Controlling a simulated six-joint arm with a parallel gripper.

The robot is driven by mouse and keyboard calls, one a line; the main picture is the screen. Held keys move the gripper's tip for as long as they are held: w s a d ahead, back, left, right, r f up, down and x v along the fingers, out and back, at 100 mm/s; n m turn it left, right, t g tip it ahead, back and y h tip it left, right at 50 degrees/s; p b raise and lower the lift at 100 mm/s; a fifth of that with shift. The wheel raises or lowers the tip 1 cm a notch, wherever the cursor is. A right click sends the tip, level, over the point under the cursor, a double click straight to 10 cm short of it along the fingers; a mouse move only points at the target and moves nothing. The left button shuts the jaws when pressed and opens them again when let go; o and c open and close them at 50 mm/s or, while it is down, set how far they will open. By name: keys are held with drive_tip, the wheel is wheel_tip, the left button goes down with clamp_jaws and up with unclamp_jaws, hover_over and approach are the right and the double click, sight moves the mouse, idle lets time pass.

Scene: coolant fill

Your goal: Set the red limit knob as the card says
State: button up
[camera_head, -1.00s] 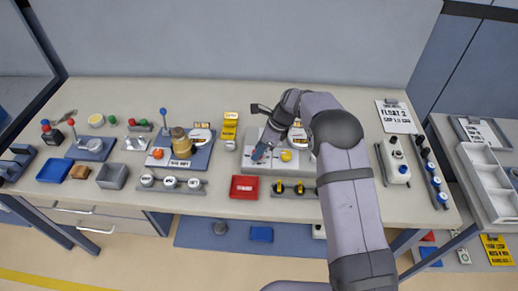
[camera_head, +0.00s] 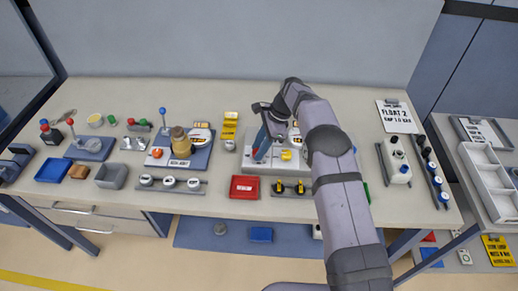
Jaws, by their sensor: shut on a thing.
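A white card (camera_head: 397,116) lies at the back right of the bench; its large line reads FLOAT 2, and a smaller line below appears to end in 1.0 BAR. A pale panel box (camera_head: 275,168) with a yellow button (camera_head: 286,155) sits at mid-bench. My gripper (camera_head: 258,154) points down at the left part of this box. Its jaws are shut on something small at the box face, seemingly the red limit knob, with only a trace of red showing. The knob's pointer and scale are hidden.
A plate with a brass-coloured pot (camera_head: 180,142) stands to the left. A small white unit (camera_head: 397,165) stands to the right. My arm covers the box's right side.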

drive_tip(key=shift+n, duration=0.6)
drive_tip(key=shift+n+g, duration=0.4)
drive_tip(key=o, duration=1)
drive_tip(key=shift+o, duration=0.2)
drive_tip(key=shift+r, duration=0.15)
drive_tip(key=shift+r, duration=0.25)
wheel_tip(320, 180, up, 9)
drive_tip(key=p, duration=0.3)
drive_tip(key=shift+r, duration=0.15)
